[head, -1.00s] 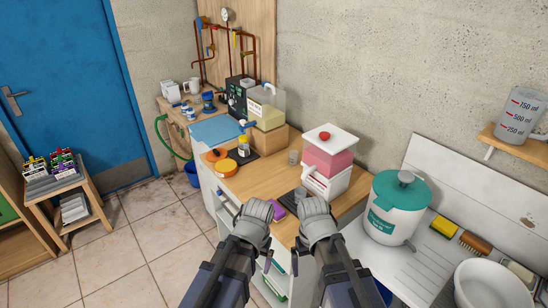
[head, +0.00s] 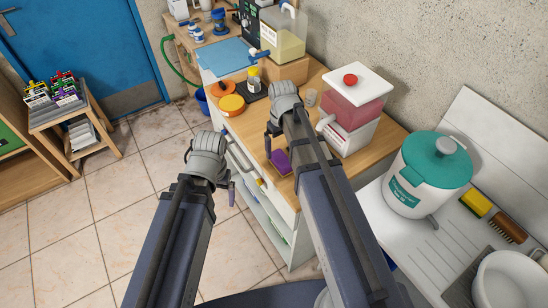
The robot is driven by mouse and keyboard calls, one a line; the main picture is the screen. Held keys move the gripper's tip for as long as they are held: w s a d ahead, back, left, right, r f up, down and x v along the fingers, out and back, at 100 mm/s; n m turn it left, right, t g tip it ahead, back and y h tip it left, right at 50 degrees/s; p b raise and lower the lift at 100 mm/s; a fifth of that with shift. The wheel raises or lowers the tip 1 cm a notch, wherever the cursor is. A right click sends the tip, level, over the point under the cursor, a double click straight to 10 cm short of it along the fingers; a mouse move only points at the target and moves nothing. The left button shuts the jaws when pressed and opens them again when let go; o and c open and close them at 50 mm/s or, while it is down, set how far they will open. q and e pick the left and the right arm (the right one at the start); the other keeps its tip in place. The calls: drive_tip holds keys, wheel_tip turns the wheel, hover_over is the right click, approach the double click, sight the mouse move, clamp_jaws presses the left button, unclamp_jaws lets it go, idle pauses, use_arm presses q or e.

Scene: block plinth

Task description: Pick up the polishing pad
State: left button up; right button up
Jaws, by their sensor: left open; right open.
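A small purple pad (head: 281,162) lies on the wooden counter near its front edge, partly covered by my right arm. I take it for the polishing pad; its fine detail is too small to tell. My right gripper (head: 272,133) is open over the counter, just beyond the pad in the picture; its fingers are partly hidden by its own wrist. My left gripper (head: 228,180) is open in front of the counter, over the floor side, to the left of the pad and apart from it. Nothing shows in either gripper.
Round orange items (head: 232,105) and a yellow-capped jar (head: 253,80) stand further back on the counter (head: 240,128). A dispenser with pink contents (head: 355,100) stands right of my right gripper. A white and teal canister (head: 430,175) stands further right. Tiled floor is clear at left.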

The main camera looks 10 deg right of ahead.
sight(281, 159)
drive_tip(key=shift+s+f+b, duration=0.1)
drive_tip(key=shift+f+b, duration=1.2)
drive_tip(key=shift+f, duration=0.1)
wheel_tip(281, 159, down, 5)
drive_tip(key=b, duration=0.5)
drive_tip(key=shift+d, duration=0.15)
drive_tip(key=c, duration=1.4)
